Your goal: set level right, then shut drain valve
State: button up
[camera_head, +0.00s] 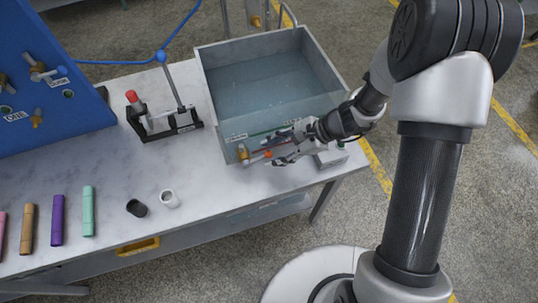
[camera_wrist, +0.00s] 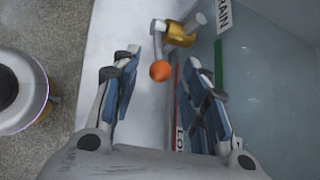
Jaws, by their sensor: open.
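The clear-walled tank (camera_head: 205,75) stands on the table and holds water (camera_head: 265,92); I cannot read its exact level. The brass drain valve (camera_head: 243,153) is at the tank's front left, beside a DRAIN label (camera_wrist: 224,17). The wrist view shows its brass body (camera_wrist: 180,36) and a grey lever ending in an orange ball (camera_wrist: 160,70). My gripper (camera_head: 277,157) is open at the tank's front wall, right of the valve. In the wrist view its fingers (camera_wrist: 160,82) stand apart, with the orange ball between or just beyond their tips; contact cannot be told.
Green (camera_wrist: 218,62) and red strips mark the tank wall; my right finger is close to it. A stand with a red-topped clamp (camera_head: 160,118) and blue hose (camera_head: 115,61) is left. A blue panel (camera_head: 45,75) carries valves. Several coloured tubes and two caps lie on the table.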

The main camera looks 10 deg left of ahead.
aim_at(259, 159)
jog(key=shift+x, duration=1.3)
jog(key=shift+c, duration=0.3)
grip_shut()
jog(key=shift+b, duration=0.3)
